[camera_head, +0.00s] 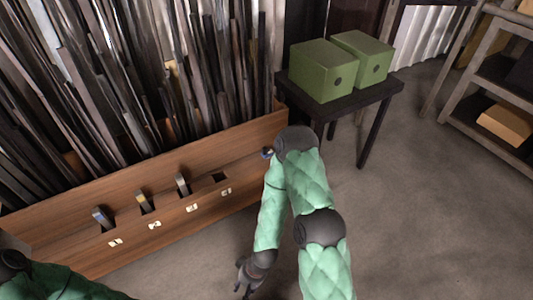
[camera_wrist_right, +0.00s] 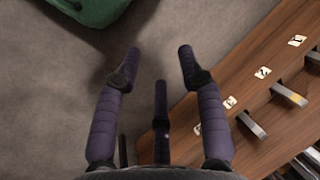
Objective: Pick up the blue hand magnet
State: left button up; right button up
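The blue hand magnet (camera_head: 100,216), grey with a blue patch, stands in the leftmost slot of the wooden board in the head view, above a white label. In the right wrist view a dark handle (camera_wrist_right: 314,61) at the right edge may be it, partly cut off. My right gripper (camera_head: 243,284) hangs low in front of the board, to the right of the magnet and apart from it. In the right wrist view its fingers (camera_wrist_right: 158,60) are spread with nothing between them. My left gripper is outside the head view; only part of that arm shows at bottom left.
The wooden board (camera_head: 70,240) also holds a yellow-marked magnet (camera_head: 143,201) and a grey one (camera_head: 183,185); a slot (camera_head: 220,178) is empty. Tall dark panels (camera_head: 130,90) stand behind. Green boxes (camera_head: 322,73) sit on a black table (camera_head: 372,100). Floor in front is clear.

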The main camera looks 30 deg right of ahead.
aim_at(265, 153)
jog(key=i+l+u, duration=0.1)
jog(key=l, duration=0.25)
jog(key=i+l, duration=0.3)
jog(key=i+l+u, duration=0.15)
jog(key=l, duration=0.25)
jog(key=i+l, duration=0.2)
jog(key=l, duration=0.15)
jog(key=i+l+u, duration=0.15)
jog(key=l, duration=0.25)
jog(key=i+l, duration=0.2)
jog(key=l, duration=0.2)
jog(key=u, duration=0.05)
